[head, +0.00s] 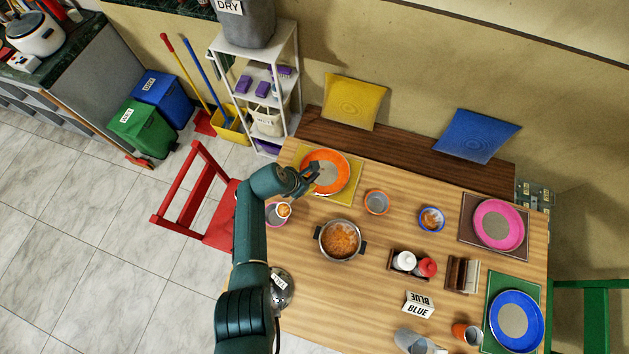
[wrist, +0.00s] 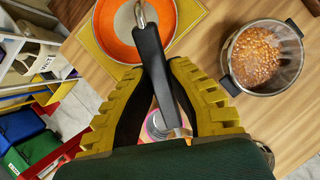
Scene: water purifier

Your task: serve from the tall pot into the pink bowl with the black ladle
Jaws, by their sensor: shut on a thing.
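My gripper (head: 314,174) is shut on the black handle of the ladle (wrist: 153,55), above the orange plate's edge. In the wrist view the handle passes between the fingers (wrist: 152,72); its metal end points away from me, over the plate. The pink bowl (head: 272,220) is at the table's left edge. A small round shape with orange food (head: 284,210), seemingly the ladle's cup, shows over it; I cannot tell its height or whether it touches. The pink bowl (wrist: 153,124) is mostly hidden in the wrist view. The silver pot (head: 322,248) of orange-brown food stands right of my arm.
An orange plate (head: 342,163) lies on a yellow mat. An empty orange bowl (head: 376,202) and a blue bowl with food (head: 432,219) stand further right. A red chair (head: 190,215) stands left of the table.

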